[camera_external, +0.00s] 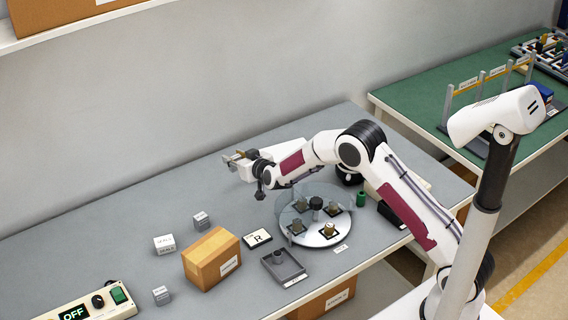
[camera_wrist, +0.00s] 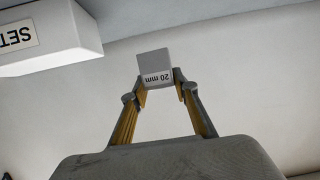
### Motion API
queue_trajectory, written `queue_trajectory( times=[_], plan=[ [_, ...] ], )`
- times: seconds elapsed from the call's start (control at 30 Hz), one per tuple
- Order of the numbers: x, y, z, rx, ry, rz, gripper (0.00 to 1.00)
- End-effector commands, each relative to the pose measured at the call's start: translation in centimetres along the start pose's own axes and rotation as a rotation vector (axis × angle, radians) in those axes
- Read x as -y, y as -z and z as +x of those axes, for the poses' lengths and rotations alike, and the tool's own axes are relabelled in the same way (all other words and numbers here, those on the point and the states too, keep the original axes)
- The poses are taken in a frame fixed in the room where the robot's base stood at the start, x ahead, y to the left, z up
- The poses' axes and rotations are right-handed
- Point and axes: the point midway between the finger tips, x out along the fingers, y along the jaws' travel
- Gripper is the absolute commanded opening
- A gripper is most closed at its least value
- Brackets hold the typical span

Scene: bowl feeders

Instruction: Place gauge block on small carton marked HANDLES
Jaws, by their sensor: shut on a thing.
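My gripper (camera_external: 236,157) is raised above the back of the grey bench in the external view. In the wrist view my gripper (camera_wrist: 160,88) is shut on a grey gauge block (camera_wrist: 154,65), whose white label reads "20 mm" upside down. The block is held between the fingertips. A small brown carton (camera_external: 207,262) stands on the bench, lower and to the left of my gripper. Its white label is too small to read. The held block is apart from this carton.
Several grey labelled cubes, including one (camera_external: 164,245), lie left of the carton. Right of it are a card marked R (camera_external: 257,238), a grey tray (camera_external: 270,273) and a round feeder (camera_external: 322,238). A control box showing OFF (camera_external: 125,312) is front left. A white body marked SET (camera_wrist: 45,48) is near my gripper.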

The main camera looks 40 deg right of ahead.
Motion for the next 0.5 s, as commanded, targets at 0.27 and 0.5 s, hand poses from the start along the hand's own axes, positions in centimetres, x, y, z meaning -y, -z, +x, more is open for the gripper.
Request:
queue_trajectory(
  times=[0.27, 0.5],
  plan=[
    [2.2, 1.7, -0.8, -0.004, 0.026, -0.008, 0.05],
    [6.7, 5.0, -3.9, -0.003, 0.092, -0.030, 0.05]
  ],
)
